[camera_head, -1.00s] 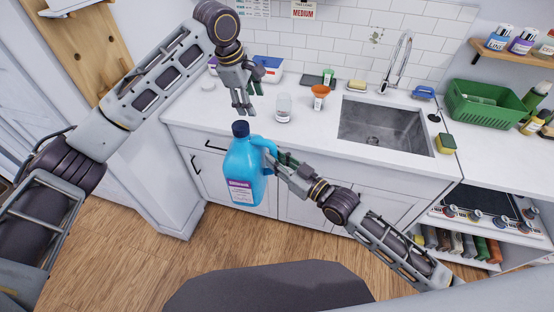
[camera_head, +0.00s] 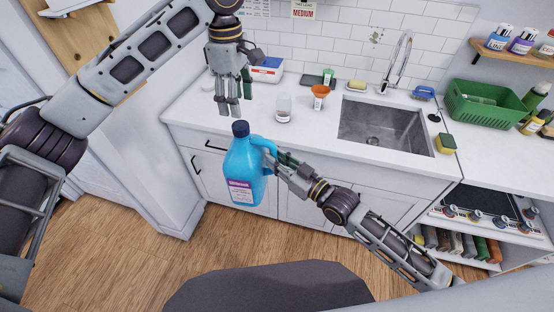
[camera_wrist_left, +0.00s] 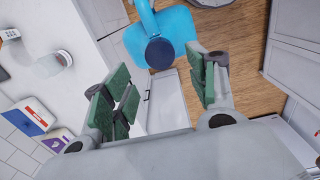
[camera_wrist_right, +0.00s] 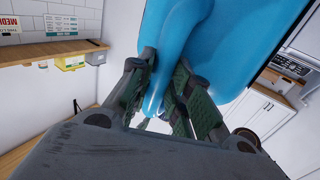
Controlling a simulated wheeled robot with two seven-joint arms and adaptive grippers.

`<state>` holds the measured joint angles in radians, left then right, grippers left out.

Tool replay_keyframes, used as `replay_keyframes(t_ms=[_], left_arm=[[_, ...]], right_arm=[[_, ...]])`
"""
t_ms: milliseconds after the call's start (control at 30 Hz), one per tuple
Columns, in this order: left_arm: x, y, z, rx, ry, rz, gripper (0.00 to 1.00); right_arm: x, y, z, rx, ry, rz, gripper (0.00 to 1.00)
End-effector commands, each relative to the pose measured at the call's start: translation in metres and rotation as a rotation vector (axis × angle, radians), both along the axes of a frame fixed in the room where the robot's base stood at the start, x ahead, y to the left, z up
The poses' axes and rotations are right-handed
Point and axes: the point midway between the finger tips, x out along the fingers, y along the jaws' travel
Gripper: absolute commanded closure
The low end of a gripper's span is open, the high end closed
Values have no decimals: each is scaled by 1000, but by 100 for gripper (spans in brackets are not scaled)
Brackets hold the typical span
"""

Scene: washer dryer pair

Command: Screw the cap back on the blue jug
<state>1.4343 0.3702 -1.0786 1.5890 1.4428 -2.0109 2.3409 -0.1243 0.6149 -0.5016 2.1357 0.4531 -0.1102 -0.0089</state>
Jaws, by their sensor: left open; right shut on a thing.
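The blue jug (camera_head: 243,165) is held upright in front of the counter, its label facing me. The dark navy cap (camera_head: 240,129) sits on the jug's neck; whether it is tight I cannot tell. My right gripper (camera_head: 277,166) is shut on the jug's handle (camera_wrist_right: 178,50). My left gripper (camera_head: 228,108) is open and empty, fingers pointing down, just above and behind the cap in the head view. In the left wrist view the cap (camera_wrist_left: 160,53) shows ahead, between and beyond the spread green-padded fingers, apart from them.
On the counter (camera_head: 310,130) stand a white-lidded jar (camera_head: 283,108), an orange funnel-like item (camera_head: 320,92) and a red-and-blue box (camera_head: 268,68). The sink (camera_head: 380,125) and a green basket (camera_head: 490,104) are to the right. Cabinet fronts lie behind the jug.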

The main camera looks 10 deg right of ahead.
Motion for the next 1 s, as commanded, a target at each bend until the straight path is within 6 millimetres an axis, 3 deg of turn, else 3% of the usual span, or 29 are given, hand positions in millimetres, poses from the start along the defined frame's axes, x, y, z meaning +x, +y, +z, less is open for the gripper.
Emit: replay_keyframes(t_ms=[267, 800, 1000], left_arm=[[0, 0, -9, -1, 0, 0, 42], [0, 0, -65, -1, 0, 1, 42], [0, 0, -78, 0, 0, 0, 42]], right_arm=[[0, 0, 2, 3, -3, 0, 100], [0, 0, 2, 3, -3, 0, 100], [0, 0, 2, 3, -3, 0, 100]])
